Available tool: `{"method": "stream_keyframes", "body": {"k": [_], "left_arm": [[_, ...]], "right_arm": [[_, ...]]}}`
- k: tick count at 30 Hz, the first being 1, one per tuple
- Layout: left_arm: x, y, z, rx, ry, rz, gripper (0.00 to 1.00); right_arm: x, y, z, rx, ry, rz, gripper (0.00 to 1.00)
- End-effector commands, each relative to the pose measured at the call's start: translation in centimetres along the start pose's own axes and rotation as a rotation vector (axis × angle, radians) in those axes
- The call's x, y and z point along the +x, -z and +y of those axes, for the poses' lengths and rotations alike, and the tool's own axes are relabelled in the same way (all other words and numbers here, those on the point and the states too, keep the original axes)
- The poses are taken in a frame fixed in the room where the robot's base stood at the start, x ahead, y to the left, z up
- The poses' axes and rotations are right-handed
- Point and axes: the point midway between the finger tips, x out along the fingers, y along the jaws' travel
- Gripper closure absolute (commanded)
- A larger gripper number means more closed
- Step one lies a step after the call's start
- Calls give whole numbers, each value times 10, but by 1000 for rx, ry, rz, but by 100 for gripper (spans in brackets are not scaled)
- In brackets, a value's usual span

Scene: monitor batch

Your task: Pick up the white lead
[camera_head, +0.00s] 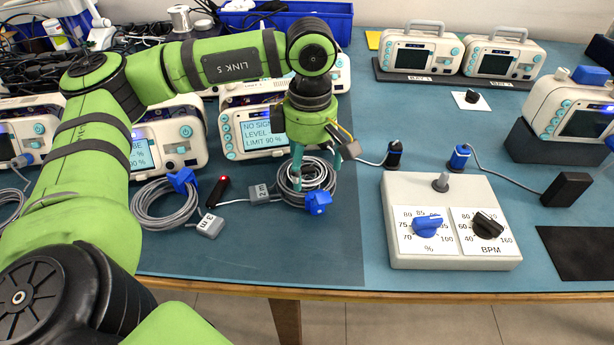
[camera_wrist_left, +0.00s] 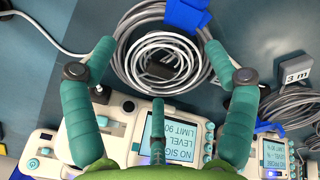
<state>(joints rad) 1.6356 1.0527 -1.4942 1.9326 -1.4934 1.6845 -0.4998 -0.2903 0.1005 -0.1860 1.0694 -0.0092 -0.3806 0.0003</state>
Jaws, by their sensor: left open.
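The white lead (camera_wrist_left: 148,42) lies in a coil on the blue mat, on or inside a grey cable coil (camera_wrist_left: 125,62); a dark piece shows in its middle. In the head view the white lead (camera_head: 322,168) is small and partly hidden by my left gripper. A blue connector (camera_head: 318,203) sits at the coil's front edge. My left gripper (camera_head: 316,166) is open above the coil, pointing down. In the left wrist view the open fingers (camera_wrist_left: 160,52) are on either side of the white loops. I cannot tell the exact height. My right gripper is not in view.
A monitor (camera_head: 232,133) stands close behind the coil. A grey tag (camera_head: 260,194), a black stick with a red light (camera_head: 218,191) and another grey coil (camera_head: 150,212) lie left. A white box with two knobs (camera_head: 440,262) stands right. Mat in front is clear.

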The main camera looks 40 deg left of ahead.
Motion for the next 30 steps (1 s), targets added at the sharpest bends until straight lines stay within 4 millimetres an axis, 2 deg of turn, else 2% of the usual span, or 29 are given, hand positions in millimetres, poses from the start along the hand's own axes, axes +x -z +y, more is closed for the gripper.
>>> {"method": "stream_keyframes", "body": {"k": [8,9,11,12,24,26,30], "left_arm": [[4,0,0,0,-1,-1,15],[4,0,0,0,-1,-1,31],[4,0,0,0,-1,-1,55],[4,0,0,0,0,-1,71],[3,0,0,1,1,-1,73],[-2,-1,0,1,1,-2,73],[-24,-1,1,0,-4,-4,73]], "right_arm": [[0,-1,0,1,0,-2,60],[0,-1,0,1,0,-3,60],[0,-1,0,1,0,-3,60],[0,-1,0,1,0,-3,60],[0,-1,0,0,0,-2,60],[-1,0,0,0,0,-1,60],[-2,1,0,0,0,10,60]]}}
